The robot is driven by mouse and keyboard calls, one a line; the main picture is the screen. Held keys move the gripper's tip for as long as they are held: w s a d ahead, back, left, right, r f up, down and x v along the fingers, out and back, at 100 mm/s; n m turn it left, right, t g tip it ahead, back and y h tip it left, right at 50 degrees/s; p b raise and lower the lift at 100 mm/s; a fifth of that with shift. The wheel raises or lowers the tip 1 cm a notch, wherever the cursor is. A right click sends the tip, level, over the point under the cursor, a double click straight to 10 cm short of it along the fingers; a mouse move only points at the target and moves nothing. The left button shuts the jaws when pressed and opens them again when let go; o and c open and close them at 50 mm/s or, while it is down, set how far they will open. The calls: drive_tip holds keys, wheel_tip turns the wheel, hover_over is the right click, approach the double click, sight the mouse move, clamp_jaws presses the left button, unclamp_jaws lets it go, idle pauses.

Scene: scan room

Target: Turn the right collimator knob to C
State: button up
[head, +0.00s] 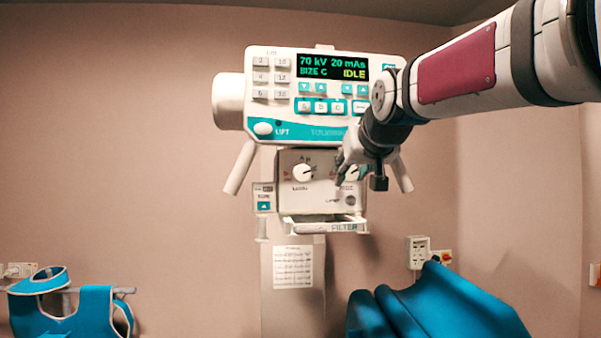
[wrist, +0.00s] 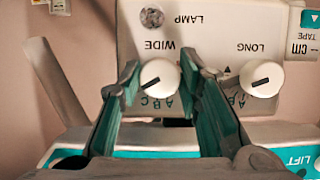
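The right collimator knob, marked WIDE, is a round white knob (wrist: 161,82) with a slanted black line; it lies between my fingers in the wrist view, which is upside down. Its line slants toward the picture's lower left. Small letters A, B, C are printed beside it, partly covered; I cannot tell which one it points at. In the head view my gripper (head: 349,168) largely hides this knob. My gripper (wrist: 159,70) is open, one finger on each side of the knob; contact is not clear. The left knob, marked LONG (head: 303,173), also shows in the wrist view (wrist: 262,80).
A control panel (head: 284,62) with a display reading 70 kV, 20 mAs, SIZE C, IDLE sits above. A lamp button (wrist: 152,17) and a FILTER tray (head: 310,227) are below the knobs. Slanted handles (head: 240,167) flank the collimator. Blue aprons (head: 440,305) are lower down.

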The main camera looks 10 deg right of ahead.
drive_tip(key=c, duration=0.4)
drive_tip(key=shift+c, duration=0.2)
drive_tip(key=shift+w+a+f+n+h+b, duration=0.1)
drive_tip(key=shift+n+h+b, duration=0.7)
drive_tip(key=shift+n, duration=0.3)
drive_tip(key=shift+n+h+b, duration=0.5)
drive_tip(key=shift+n+b, duration=0.3)
drive_tip(key=shift+b, duration=0.2)
drive_tip(key=o, duration=1.2)
drive_tip(key=shift+c, duration=0.2)
